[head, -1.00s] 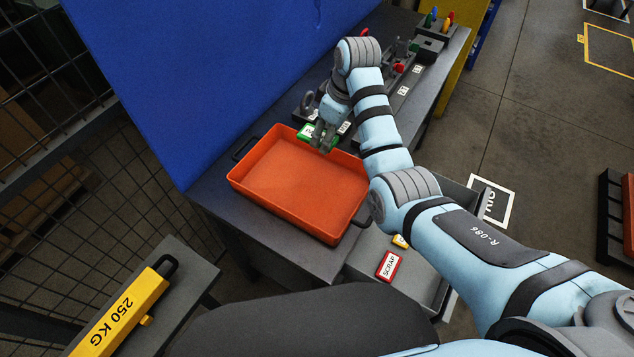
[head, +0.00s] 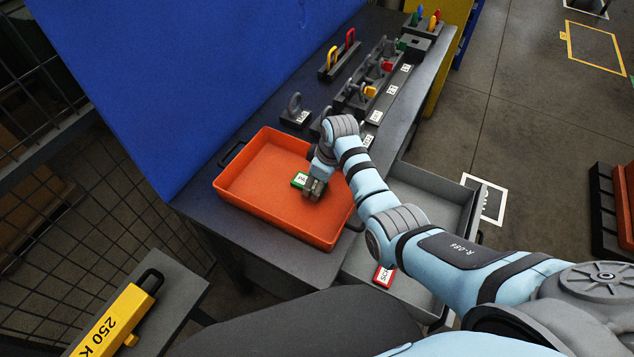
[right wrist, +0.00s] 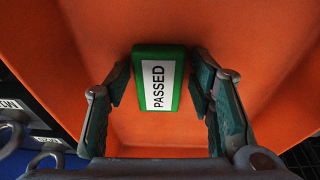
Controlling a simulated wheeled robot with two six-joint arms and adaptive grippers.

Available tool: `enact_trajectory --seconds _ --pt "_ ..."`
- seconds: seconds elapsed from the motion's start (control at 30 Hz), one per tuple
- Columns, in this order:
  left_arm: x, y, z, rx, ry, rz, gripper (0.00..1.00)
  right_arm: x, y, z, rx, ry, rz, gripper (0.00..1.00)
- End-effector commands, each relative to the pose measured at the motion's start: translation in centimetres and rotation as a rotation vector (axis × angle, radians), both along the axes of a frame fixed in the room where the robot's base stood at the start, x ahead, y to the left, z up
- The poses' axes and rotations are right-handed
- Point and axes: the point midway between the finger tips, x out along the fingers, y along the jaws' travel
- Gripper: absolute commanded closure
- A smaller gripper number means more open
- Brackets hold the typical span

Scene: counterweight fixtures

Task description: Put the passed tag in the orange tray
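The green passed tag (head: 299,180), with a white label, is inside the outline of the orange tray (head: 240,195). In the right wrist view the tag (right wrist: 159,78) reads PASSED and lies between my right gripper's fingers (right wrist: 160,88), with a small gap on each side. The orange tray floor (right wrist: 250,35) is behind it. It looks to lie on the floor, though contact is hard to make out. My right gripper (head: 313,188) is open, low over the tray, just right of the tag. My left gripper is not in view.
A red-edged scrap tag (head: 384,276) lies in the grey drawer (head: 430,205) right of the tray. Fixtures with coloured handles (head: 340,58) stand along the table's back. A blue panel (head: 170,90) rises behind the tray. A yellow 250 KG weight (head: 115,320) is at lower left.

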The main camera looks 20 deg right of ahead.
Motion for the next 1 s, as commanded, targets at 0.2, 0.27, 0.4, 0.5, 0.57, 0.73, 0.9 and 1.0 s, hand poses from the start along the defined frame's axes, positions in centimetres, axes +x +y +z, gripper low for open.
enact_trajectory --seconds 0.2,0.27,0.4,0.5,0.57,0.73,0.9,1.0 --pt "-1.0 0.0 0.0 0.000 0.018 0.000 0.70 0.1 0.0 0.2 0.000 -0.002 0.001 0.39" --pt "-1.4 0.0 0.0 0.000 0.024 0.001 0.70 0.1 0.0 0.2 0.000 -0.002 0.001 0.39" --pt "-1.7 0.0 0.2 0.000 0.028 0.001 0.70 0.0 0.0 0.7 0.000 -0.004 0.001 0.39" --pt "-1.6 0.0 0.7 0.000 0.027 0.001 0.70 -0.2 -0.2 2.1 0.000 -0.005 0.000 0.39" --pt "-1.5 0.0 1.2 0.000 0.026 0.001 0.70 -0.4 -0.4 3.6 0.000 -0.007 0.000 0.39" --pt "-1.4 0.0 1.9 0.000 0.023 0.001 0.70 -1.3 -1.1 8.4 0.000 -0.009 0.000 0.39" --pt "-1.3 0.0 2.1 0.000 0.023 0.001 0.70 -2.0 -1.6 11.4 0.000 -0.005 0.000 0.39" --pt "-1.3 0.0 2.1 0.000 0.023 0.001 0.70 -2.2 -1.6 11.9 0.000 -0.002 0.001 0.39"
